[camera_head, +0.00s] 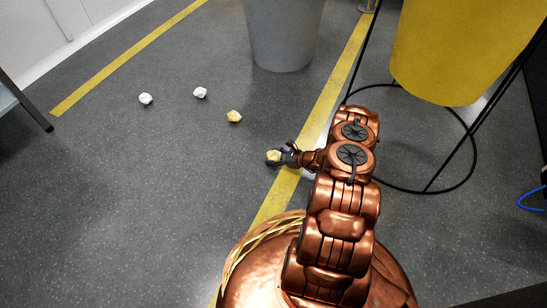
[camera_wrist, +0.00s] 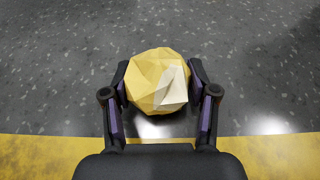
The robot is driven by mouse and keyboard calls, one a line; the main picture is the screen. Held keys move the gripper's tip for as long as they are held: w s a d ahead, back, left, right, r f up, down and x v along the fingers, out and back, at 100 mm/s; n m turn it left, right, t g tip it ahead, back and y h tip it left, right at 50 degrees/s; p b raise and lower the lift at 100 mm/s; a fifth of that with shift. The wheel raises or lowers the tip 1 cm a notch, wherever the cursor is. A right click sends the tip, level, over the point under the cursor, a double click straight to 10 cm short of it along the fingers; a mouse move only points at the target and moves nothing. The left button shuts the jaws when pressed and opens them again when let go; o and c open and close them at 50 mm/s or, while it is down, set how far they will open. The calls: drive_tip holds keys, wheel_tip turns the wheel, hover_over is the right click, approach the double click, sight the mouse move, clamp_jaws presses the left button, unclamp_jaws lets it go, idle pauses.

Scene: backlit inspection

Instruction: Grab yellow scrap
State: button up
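A crumpled yellow scrap (camera_head: 273,156) sits at the end of my arm, low by the floor. It also shows in the wrist view (camera_wrist: 157,82), pale on its right facets, between the two dark fingers of my gripper (camera_wrist: 158,78). Both fingers appear to touch its sides, so my gripper (camera_head: 279,156) looks shut on it. I cannot tell whether it is clear of the floor. Another yellow scrap (camera_head: 234,116) lies on the floor, farther away and to the left, apart from my gripper.
Two white scraps (camera_head: 200,92) (camera_head: 145,99) lie farther left. A grey bin (camera_head: 284,35) stands at the back. A yellow container (camera_head: 460,50) hangs in a black wire stand (camera_head: 472,150) at right. Yellow floor stripes (camera_head: 125,60) run past. The grey floor at left is open.

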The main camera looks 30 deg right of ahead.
drive_tip(key=shift+c, duration=0.6)
